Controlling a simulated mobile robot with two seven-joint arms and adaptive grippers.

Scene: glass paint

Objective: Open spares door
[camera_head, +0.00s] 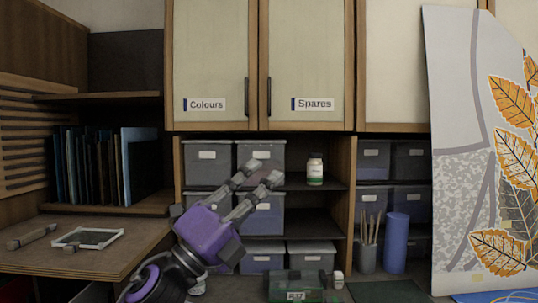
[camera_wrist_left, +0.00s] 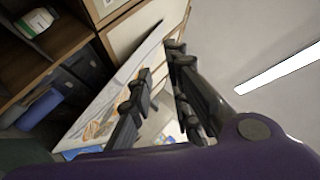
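The spares door (camera_head: 308,55) is a pale panel in a wooden frame in the head view. It is shut, flush with the colours door (camera_head: 210,55) on its left. Its label (camera_head: 312,104) reads "Spares". Its dark vertical handle (camera_head: 269,97) is at the lower left edge. My left gripper (camera_head: 262,170), purple with grey fingers, is below the doors in front of the shelves, pointing up and right. Its fingers are apart and empty; the left wrist view also shows the gap between them (camera_wrist_left: 158,65). It is not touching the handle. My right gripper is in neither view.
Open shelves under the doors hold grey bins (camera_head: 207,160) and a white bottle (camera_head: 315,169). A large leaf-painted panel (camera_head: 460,130) stands at the right. A wooden bench (camera_head: 100,235) with a small frame is at the left. A green case (camera_head: 295,287) lies low in front.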

